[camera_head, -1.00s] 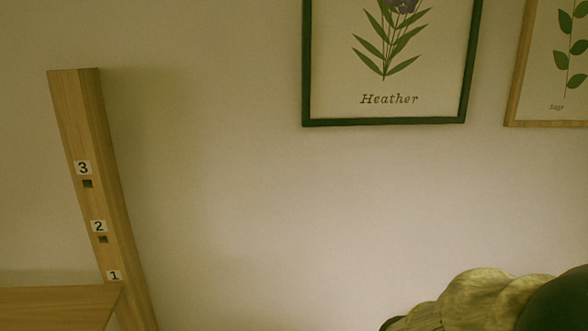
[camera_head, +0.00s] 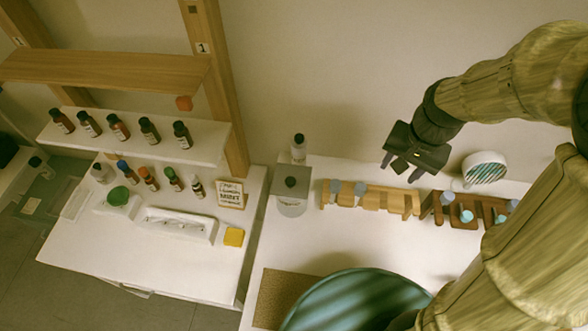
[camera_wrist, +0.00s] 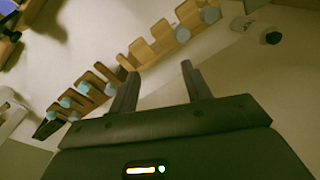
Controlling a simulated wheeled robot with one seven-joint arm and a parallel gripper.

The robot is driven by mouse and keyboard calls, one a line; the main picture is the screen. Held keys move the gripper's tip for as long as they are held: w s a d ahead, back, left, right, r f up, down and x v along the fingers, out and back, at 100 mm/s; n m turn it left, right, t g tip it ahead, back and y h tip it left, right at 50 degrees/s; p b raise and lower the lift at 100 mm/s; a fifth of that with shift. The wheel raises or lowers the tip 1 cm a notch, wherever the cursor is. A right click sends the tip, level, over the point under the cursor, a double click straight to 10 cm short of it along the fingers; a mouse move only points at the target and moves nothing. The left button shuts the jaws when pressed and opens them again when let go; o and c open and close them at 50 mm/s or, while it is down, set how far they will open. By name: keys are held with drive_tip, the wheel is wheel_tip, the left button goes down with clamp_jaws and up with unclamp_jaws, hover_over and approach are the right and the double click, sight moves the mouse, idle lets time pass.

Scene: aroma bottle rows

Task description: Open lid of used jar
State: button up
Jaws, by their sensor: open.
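A pale boxy container with a dark knob on top (camera_head: 292,204) stands at the left end of the right-hand white table in the head view. It looks like the used jar, but I cannot read a label. Its lid appears to be on. My gripper (camera_head: 402,168) is open and empty in the head view, above the table's back part, to the right of the container and apart from it. In the wrist view my gripper's two fingers (camera_wrist: 160,72) are spread with nothing between them. A pale object with a dark part shows at the wrist view's upper right; I cannot tell which it is.
A light wooden rack (camera_head: 372,197) and a darker rack (camera_head: 455,210) stand below my gripper. A small clear bottle (camera_head: 299,150) stands behind the container. A large teal round object (camera_head: 350,305) is at the front. Several bottles line the left shelf (camera_head: 140,142). The table's middle is clear.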

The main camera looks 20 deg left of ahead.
sight(291, 180)
drive_tip(key=w+a+r+m+g+y, duration=0.1)
drive_tip(key=a+r+m+g, duration=0.1)
drive_tip(key=a, duration=0.7)
drive_tip(key=w+a+r+m+g, duration=0.2)
drive_tip(key=a+r, duration=0.1)
drive_tip(key=a, duration=0.7)
drive_tip(key=shift+w+r+m+g+y, duration=0.2)
drive_tip(key=shift+w+m+g+y, duration=0.1)
drive_tip(key=shift+y, duration=0.1)
drive_tip(key=shift+a+f, duration=0.1)
drive_tip(key=p+x, duration=0.3)
drive_tip(key=x, duration=1.4)
drive_tip(key=shift+f, duration=0.15)
drive_tip(key=shift+c, duration=0.2)
drive_tip(key=shift+p, duration=0.3)
clamp_jaws()
